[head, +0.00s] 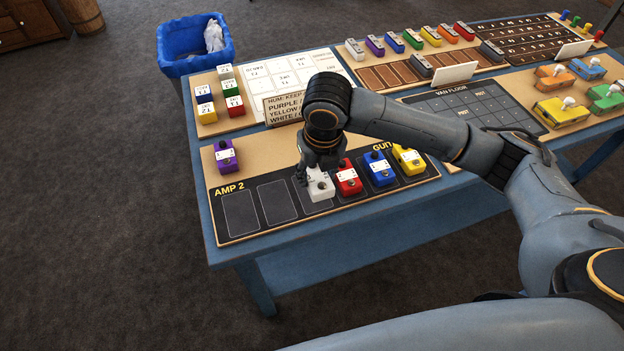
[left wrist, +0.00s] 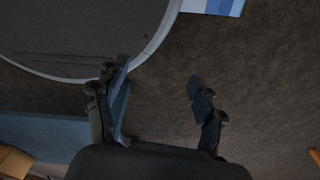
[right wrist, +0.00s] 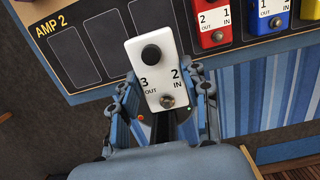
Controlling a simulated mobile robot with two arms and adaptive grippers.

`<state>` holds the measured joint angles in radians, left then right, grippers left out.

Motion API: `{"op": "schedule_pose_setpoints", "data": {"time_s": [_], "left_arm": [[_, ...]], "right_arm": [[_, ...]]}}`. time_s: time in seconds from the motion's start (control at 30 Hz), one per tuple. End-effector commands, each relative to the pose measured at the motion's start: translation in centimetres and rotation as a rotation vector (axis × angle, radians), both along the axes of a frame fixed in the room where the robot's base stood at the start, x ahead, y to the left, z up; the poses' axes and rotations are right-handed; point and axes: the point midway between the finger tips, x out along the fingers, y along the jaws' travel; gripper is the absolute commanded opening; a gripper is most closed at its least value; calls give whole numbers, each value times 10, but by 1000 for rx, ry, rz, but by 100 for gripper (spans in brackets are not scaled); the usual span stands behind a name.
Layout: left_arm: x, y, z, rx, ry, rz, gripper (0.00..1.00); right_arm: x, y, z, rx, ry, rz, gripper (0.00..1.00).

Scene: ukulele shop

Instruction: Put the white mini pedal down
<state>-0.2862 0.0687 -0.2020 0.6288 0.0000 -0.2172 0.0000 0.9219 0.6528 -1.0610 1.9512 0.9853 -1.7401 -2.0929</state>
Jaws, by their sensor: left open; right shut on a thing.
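The white mini pedal (head: 319,186) is at the third outlined slot of the black AMP 2 board (head: 240,237), left of the red pedal (head: 347,178). My right gripper (head: 312,172) reaches down onto it from above and is shut on it. In the right wrist view the white pedal (right wrist: 155,72) stands between the fingers, its knob and the labels 3 OUT and 2 IN showing. I cannot tell whether its underside touches the board. My left gripper (left wrist: 160,98) is open and empty over the dark floor, away from the table.
A blue pedal (head: 379,169) and a yellow pedal (head: 408,159) stand right of the red one. Two slots at the board's left are empty. A purple pedal (head: 226,156) stands behind them. A sign (head: 283,107) stands behind my right wrist.

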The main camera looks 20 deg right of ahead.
Motion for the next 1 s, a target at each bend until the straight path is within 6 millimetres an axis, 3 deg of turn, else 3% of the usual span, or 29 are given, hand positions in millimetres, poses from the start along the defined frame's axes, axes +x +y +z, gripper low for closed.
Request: {"op": "schedule_pose_setpoints", "data": {"time_s": [0.1, 0.3, 0.47, 0.7, 1.0], "left_arm": [[-11, 6, 2, 8, 17, -2, 69], [-26, 13, 2, 17, 40, -4, 69], [-25, 13, 2, 17, 38, -3, 69], [-16, 12, 12, 16, 24, -2, 69], [-13, 11, 11, 14, 18, -1, 69]], "right_arm": [[17, -1, -25, 0, 7, -1, 10], [35, -2, -46, 0, 3, 1, 10], [41, -2, -54, -1, 4, 0, 10], [41, -2, -83, -1, 3, 2, 10], [42, -2, -86, -1, 2, 2, 10]]}}
